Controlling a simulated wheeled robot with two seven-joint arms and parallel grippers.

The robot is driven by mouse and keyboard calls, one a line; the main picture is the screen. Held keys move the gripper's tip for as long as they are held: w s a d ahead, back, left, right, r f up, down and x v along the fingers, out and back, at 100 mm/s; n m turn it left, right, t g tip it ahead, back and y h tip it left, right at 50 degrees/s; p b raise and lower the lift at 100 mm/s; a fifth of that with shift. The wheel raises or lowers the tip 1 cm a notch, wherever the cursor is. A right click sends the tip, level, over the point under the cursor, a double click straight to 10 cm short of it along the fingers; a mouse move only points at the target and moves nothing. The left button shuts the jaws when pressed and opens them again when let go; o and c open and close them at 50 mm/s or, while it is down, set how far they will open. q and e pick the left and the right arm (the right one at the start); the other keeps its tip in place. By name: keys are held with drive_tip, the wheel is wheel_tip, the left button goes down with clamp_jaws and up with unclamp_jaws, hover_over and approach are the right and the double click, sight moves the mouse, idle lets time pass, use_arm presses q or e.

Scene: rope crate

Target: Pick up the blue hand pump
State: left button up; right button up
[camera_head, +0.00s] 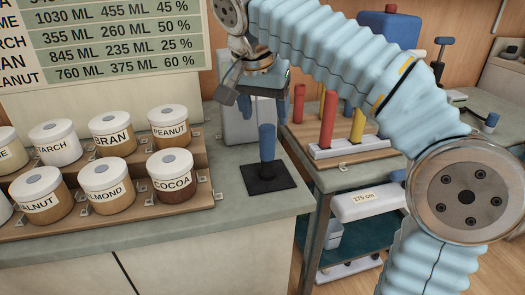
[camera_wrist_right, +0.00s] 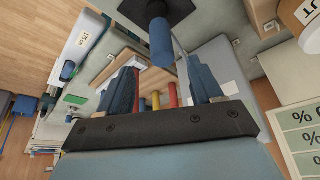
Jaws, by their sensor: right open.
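The blue hand pump (camera_head: 267,142) appears to be the upright blue cylinder on a black square base, standing on the grey counter. It also shows in the right wrist view (camera_wrist_right: 162,44), with its black base at the top edge of that picture. My right gripper (camera_head: 270,103) is above the pump, its fingers pointing down. In the wrist view the open fingers (camera_wrist_right: 160,76) have nothing between them, and the pump lies beyond the tips, roughly in line with the gap. The pump looks apart from the fingers. My left gripper is not in view.
Labelled jars (camera_head: 172,176) stand on a stepped wooden rack (camera_head: 140,217) left of the pump. A grey container (camera_head: 235,127) stands behind it. Red and yellow posts (camera_head: 328,118) rise from a side table (camera_head: 345,180) at right. A dark T-handled tool (camera_head: 440,58) stands farther back.

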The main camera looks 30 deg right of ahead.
sight(267, 129)
drive_tip(key=x, duration=0.5)
drive_tip(key=shift+f+b, duration=0.25)
drive_tip(key=shift+b, duration=0.15)
drive_tip(key=x, duration=0.5)
drive_tip(key=shift+w+f+b, duration=0.1)
drive_tip(key=shift+b, duration=0.25)
drive_tip(key=shift+c, duration=0.4)
clamp_jaws()
